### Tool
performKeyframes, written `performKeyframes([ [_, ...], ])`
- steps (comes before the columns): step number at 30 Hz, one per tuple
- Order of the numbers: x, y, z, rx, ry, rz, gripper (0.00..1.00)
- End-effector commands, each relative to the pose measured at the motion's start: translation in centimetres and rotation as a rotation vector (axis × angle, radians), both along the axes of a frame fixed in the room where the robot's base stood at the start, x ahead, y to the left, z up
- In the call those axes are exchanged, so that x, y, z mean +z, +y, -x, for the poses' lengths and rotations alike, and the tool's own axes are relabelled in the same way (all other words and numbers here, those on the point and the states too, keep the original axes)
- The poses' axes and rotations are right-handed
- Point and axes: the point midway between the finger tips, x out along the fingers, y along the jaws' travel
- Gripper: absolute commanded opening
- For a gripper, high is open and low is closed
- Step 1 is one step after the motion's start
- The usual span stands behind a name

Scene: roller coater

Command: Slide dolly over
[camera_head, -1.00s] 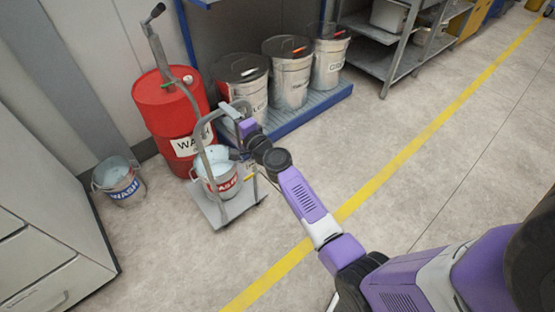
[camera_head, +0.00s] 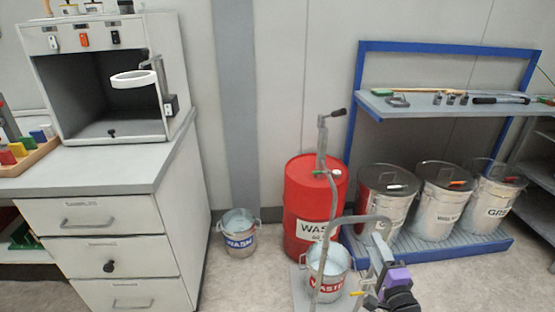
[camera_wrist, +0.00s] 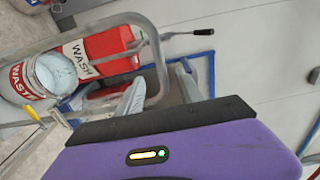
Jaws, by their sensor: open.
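The dolly's grey tubular handle (camera_head: 325,245) rises over its low flat plate (camera_head: 300,285). A metal bucket labelled WASTE (camera_head: 325,278) stands on the plate; it also shows in the wrist view (camera_wrist: 42,78). My gripper (camera_head: 376,250) is at the right side of the handle. In the wrist view, the handle (camera_wrist: 150,50) curves down close to the finger area of my open gripper (camera_wrist: 160,90). The tube appears to lie between the fingers, but I cannot tell whether they touch it. The dolly's lower right part is hidden by my arm.
A red WASH drum (camera_head: 305,205) with a hand pump stands close behind the dolly. A WASH bucket (camera_head: 239,240) is on the floor to the left, beside a drawer cabinet (camera_head: 110,225). A blue rack (camera_head: 440,245) with several pails stands right.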

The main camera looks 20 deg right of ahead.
Motion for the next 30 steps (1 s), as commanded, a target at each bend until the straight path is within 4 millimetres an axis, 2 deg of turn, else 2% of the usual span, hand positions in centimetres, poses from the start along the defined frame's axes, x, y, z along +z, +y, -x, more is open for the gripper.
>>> performKeyframes([
  [4,0.1,-0.4,0.1,-0.019,0.013,0.046,0.44],
  [7,1.8,-1.1,0.3,-0.049,0.021,0.145,0.44],
  [11,2.8,-0.5,2.5,-0.089,0.074,0.324,0.44],
  [17,3.2,3.3,7.7,-0.103,0.185,0.606,0.44],
  [21,3.7,7.1,12.2,-0.08,0.259,0.807,0.44],
  [30,6.6,15.1,22.0,0.041,0.364,1.204,0.44],
])
